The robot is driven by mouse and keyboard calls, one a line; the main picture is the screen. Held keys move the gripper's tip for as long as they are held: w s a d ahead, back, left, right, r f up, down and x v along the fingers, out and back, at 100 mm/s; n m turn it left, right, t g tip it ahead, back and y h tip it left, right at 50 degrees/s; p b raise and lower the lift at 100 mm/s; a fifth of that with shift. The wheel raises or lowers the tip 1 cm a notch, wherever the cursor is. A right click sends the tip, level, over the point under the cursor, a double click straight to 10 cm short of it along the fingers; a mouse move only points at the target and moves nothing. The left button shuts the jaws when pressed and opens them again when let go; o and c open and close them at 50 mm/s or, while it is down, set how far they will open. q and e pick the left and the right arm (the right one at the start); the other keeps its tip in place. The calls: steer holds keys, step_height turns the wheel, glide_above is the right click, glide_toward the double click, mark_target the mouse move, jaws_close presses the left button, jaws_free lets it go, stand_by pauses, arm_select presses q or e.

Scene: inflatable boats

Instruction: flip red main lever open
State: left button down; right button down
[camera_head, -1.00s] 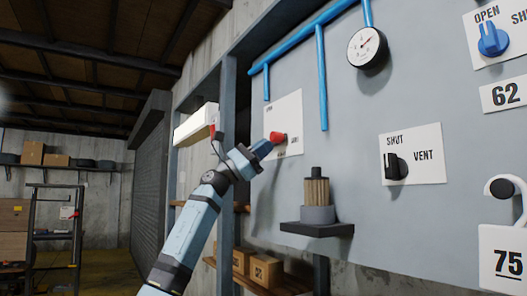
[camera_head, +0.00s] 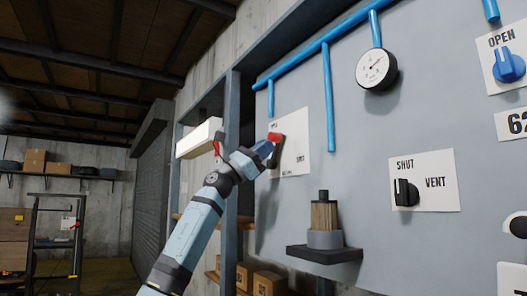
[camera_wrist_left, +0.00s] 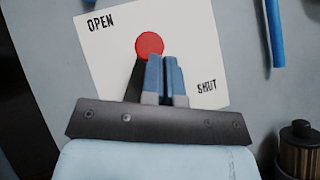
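The red main lever shows its round red knob (camera_head: 275,137) at the upper left part of its white plate (camera_head: 296,157) on the grey panel. In the left wrist view the red knob (camera_wrist_left: 149,44) stands between the words OPEN and SHUT. My left gripper (camera_head: 270,150) is at the lever, just below the knob. In the wrist view its blue fingers (camera_wrist_left: 164,72) are close together with a narrow gap, their tips at the knob's lower right edge. I see no lever part between them. The lever's shaft is mostly hidden. My right gripper is out of view.
A black SHUT/VENT knob (camera_head: 404,192), a round gauge (camera_head: 376,69), a blue OPEN knob (camera_head: 508,65) and blue pipes (camera_head: 330,95) are on the panel. A filter on a dark shelf (camera_head: 322,254) juts out below the lever plate.

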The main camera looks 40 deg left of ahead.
arm_select(q)
steer(key=shift+a+r, duration=0.1)
steer(key=shift+r, duration=0.4)
stand_by(0.4)
steer(key=s+f+b, duration=0.7)
steer(key=s+f, duration=0.1)
steer(key=f, duration=0.2)
steer(key=shift+d+f, duration=0.25)
steer(key=shift+d, duration=0.2)
steer(key=shift+d, duration=0.1)
